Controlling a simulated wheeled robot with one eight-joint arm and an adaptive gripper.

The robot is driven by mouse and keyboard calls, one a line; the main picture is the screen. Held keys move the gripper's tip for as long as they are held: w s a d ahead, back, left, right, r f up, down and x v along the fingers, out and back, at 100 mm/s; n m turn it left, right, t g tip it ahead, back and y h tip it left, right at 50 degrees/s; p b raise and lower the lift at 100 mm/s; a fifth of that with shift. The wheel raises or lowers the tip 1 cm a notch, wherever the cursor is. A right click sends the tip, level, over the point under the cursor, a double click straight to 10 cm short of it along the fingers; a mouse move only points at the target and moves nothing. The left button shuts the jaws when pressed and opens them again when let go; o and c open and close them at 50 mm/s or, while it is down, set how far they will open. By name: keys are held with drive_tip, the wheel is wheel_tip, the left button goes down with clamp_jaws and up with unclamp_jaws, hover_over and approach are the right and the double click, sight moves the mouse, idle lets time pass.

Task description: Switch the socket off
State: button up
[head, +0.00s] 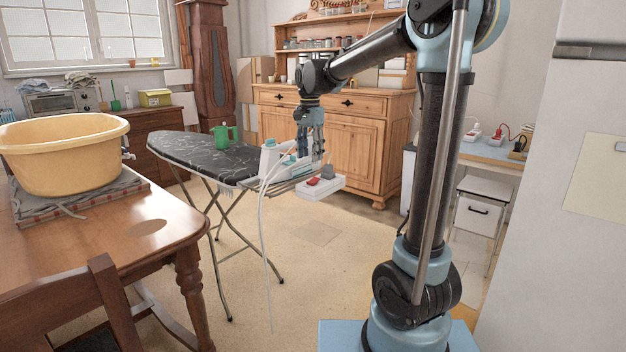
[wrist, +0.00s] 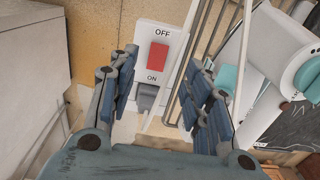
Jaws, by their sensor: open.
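The socket is a white box (wrist: 176,35) with a red rocker switch (wrist: 158,57), OFF printed at one end and ON at the other. A grey plug (wrist: 147,95) sits at the ON end. I cannot tell which side of the rocker is pressed. In the head view the socket (head: 320,188) is at the right end of the ironing board (head: 190,150), with the plug on it. My gripper (wrist: 160,72) is open and empty, its fingers on either side of the socket in the wrist view. In the head view my gripper (head: 311,150) hangs just above the socket.
A white and teal iron (head: 270,158) stands beside the socket on the board, with a white cord hanging down. A green watering can (head: 223,136) stands further left. A wooden dresser (head: 350,155) is behind. The floor in front is clear.

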sight(310, 182)
wheel_tip(310, 182, down, 9)
drive_tip(key=shift+f, duration=0.2)
idle(0.3)
